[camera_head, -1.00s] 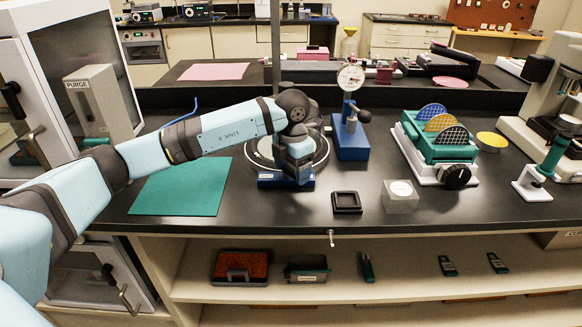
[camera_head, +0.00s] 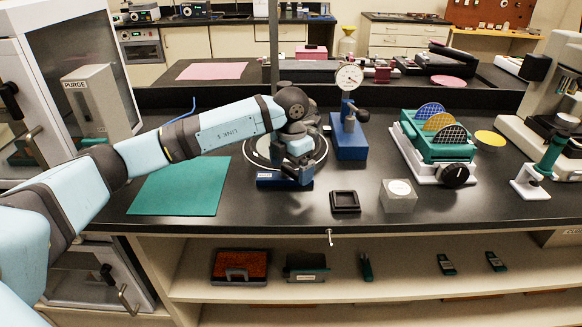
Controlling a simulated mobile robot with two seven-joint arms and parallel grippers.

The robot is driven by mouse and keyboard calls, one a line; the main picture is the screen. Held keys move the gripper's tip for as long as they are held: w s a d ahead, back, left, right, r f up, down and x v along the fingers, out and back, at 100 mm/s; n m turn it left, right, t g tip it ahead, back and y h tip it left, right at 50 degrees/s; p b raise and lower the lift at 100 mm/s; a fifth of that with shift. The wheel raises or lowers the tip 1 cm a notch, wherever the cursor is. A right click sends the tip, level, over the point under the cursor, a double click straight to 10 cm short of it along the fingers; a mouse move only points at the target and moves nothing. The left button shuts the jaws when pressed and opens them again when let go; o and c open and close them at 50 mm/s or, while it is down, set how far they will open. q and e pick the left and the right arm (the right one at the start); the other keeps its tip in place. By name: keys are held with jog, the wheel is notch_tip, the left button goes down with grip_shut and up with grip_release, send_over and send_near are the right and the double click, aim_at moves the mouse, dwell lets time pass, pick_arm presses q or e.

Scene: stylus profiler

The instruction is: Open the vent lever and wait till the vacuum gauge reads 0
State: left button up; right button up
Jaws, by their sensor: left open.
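My left gripper (camera_head: 301,177) reaches down over the black bench, at the right end of a low blue block (camera_head: 268,180) with a small label. It is open, and its fingers hide part of this block; whether they touch it I cannot tell. A round plate with a pale rim (camera_head: 322,160) lies behind the gripper, mostly covered by my arm. A white round dial (camera_head: 349,77) stands on a blue base (camera_head: 349,143) with a black ball knob (camera_head: 362,115). Its reading is too small to make out. I cannot clearly pick out the vent lever. My right gripper is not in view.
A green mat (camera_head: 180,190) lies left of the gripper. A small black tray (camera_head: 345,201) and a clear block (camera_head: 398,198) are to the right. A green wafer rack (camera_head: 440,150) stands farther right. The white PURGE cabinet (camera_head: 100,100) is at left.

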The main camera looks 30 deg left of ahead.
aim_at(291, 170)
pick_arm(q)
notch_tip(291, 170, up, 14)
jog(key=shift+f+p, duration=0.25)
jog(key=shift+p, duration=0.15)
dwell(0.4)
